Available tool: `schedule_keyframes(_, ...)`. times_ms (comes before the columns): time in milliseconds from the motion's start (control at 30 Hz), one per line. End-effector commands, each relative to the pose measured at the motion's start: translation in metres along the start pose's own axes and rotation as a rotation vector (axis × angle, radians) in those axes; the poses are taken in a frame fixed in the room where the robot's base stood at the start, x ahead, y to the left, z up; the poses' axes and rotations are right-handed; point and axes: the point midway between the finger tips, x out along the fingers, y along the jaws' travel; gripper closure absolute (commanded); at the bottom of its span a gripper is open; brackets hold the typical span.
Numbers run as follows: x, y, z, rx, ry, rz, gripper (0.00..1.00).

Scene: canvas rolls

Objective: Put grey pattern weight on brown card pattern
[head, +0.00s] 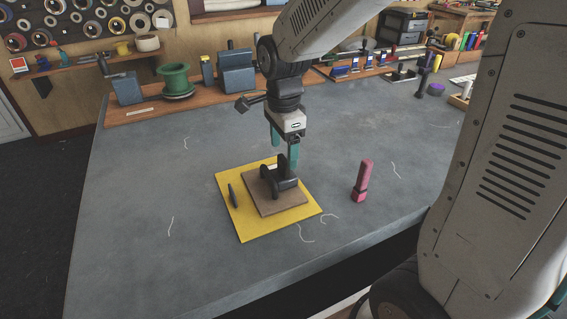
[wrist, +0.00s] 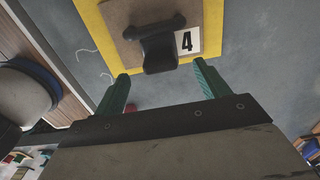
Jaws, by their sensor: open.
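The dark grey pattern weight (head: 282,179) sits on the brown card pattern (head: 272,206), which lies on a yellow mat (head: 247,229). The weight has an upright black handle-like part. The wrist view also shows the weight (wrist: 158,48), the brown card (wrist: 118,18) and a white label with a black 4 (wrist: 187,41) beside the weight. My gripper (head: 284,156) is open with teal fingers, above and just behind the weight. Its fingers (wrist: 161,72) are apart and hold nothing. In the wrist view the weight lies ahead of the fingertips; whether they touch it I cannot tell.
A slim dark object (head: 233,195) lies on the mat's left side. Loose threads (head: 306,234) lie nearby. A green spool (head: 175,80) and other tools line the back. The grey table's left is mostly clear.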

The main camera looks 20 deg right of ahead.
Motion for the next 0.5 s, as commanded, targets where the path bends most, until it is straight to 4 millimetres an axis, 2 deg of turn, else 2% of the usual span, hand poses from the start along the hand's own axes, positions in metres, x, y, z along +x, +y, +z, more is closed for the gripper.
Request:
schedule_keyframes(100, -0.024, -0.001, 0.000, 0.000, 0.000, -0.004, 0.26)
schedule_keyframes(200, -0.037, -0.001, 0.000, 0.000, 0.000, -0.002, 0.26)
schedule_keyframes(500, -0.053, 0.004, -0.001, -0.027, 0.000, -0.003, 0.26)
